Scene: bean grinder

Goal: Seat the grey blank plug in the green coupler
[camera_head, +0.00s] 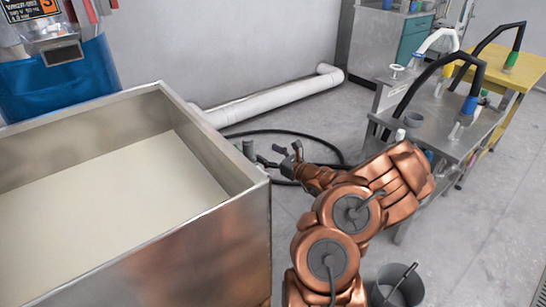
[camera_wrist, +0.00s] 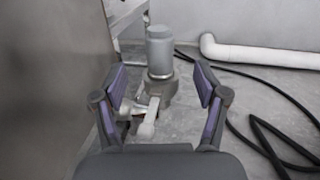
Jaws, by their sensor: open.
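A grey cylinder (camera_wrist: 160,52), which looks like the grey blank plug, stands upright on a metal fitting with a lever (camera_wrist: 150,120) in the wrist view. In the head view my gripper (camera_head: 277,157) is beside the bin's corner; contact cannot be told. A green collar (camera_head: 511,60) on a black hose, perhaps the green coupler, is at the yellow table.
The large metal bin (camera_head: 225,155) stands close on the left. A black hose (camera_head: 325,143) loops on the floor behind my gripper, near a white pipe (camera_head: 270,97). A grey bench (camera_head: 450,125) with hoses and a yellow table (camera_head: 500,68) stand at right. A bucket (camera_head: 398,287) is on the floor.

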